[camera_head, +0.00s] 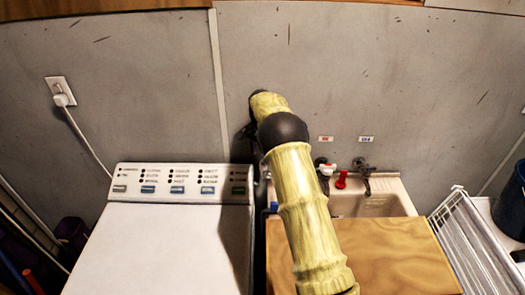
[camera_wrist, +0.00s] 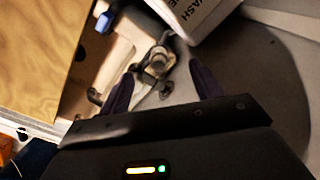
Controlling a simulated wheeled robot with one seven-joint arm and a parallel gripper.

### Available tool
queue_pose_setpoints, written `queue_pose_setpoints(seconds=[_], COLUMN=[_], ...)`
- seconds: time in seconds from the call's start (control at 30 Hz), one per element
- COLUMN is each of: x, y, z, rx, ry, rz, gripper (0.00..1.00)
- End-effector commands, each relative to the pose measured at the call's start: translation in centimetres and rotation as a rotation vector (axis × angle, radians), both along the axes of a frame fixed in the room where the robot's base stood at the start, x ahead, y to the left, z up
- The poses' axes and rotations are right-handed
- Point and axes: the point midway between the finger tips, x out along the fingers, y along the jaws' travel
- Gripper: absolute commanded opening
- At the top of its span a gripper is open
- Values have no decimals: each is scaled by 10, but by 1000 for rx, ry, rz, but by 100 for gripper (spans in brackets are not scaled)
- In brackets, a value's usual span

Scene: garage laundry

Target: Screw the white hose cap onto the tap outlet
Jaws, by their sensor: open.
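My gripper (camera_wrist: 161,72) is open in the wrist view, with its two dark fingers apart. A metal tap fitting (camera_wrist: 158,58) shows between and just beyond the fingertips; I cannot tell whether they touch it. In the head view my arm hides the gripper. Two taps stand at the back of the sink, the right one dark metal (camera_head: 364,172). A small white piece (camera_head: 327,169) is beside the left tap, and a red piece (camera_head: 341,180) is just right of it. I cannot tell for sure which piece is the white hose cap.
A white washing machine (camera_head: 160,245) stands left of the sink (camera_head: 372,205). A white box with lettering (camera_wrist: 195,15) is close to the fingers. A white wire rack (camera_head: 470,240) is at the right.

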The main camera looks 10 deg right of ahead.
Motion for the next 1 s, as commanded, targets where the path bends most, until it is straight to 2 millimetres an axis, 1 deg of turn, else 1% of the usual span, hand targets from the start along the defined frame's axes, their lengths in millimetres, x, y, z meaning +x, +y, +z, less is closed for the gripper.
queue_pose_setpoints(seconds=[0.2,0.27,0.57,0.67,1.0], x=[0,0,0,0,0], y=[0,0,0,0,0], z=[2,1,0,1,2], rx=[1,1,0,1,2], ry=[1,1,0,0,0], rz=[231,270,291,332,696], gripper=[65,65,65,65,65])
